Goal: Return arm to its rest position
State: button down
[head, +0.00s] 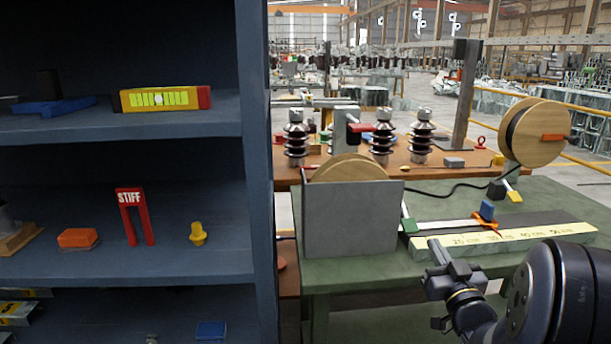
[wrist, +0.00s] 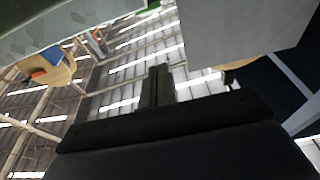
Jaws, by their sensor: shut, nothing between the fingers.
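My gripper (head: 436,252) is in front of the green workbench (head: 340,275), near its front edge, at the lower right of the head view. My dark arm comes in from the right, behind it. In the wrist view the fingers (wrist: 158,85) are together with nothing between them, against a background of roof beams and lights. The gripper looks close to the bench edge in the head view; I cannot tell whether it touches.
A grey upright box (head: 350,220) stands on the bench left of my gripper. A ruler strip (head: 500,238) lies along the bench, with a wooden reel (head: 540,133) behind. A blue shelf unit (head: 257,180) fills the left. Insulators (head: 382,140) stand on a table behind.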

jog(key=x, duration=0.8)
jog(key=shift+w+f, duration=0.1)
jog(key=shift+f, duration=0.1)
jog(key=p, duration=0.2)
jog(key=shift+w+d+r+p, duration=0.1)
jog(key=shift+w+r+p, duration=0.1)
jog(key=shift+r+p, duration=0.15)
jog(key=g+p, duration=0.1)
jog(key=p, duration=0.2)
jog(key=shift+w+r, duration=0.15)
jog(key=shift+w, duration=0.2)
jog(key=g+p, duration=0.1)
jog(key=p, duration=0.4)
jog(key=shift+w+r+g, duration=0.15)
jog(key=shift+w+g, duration=0.2)
jog(key=shift+g, duration=0.05)
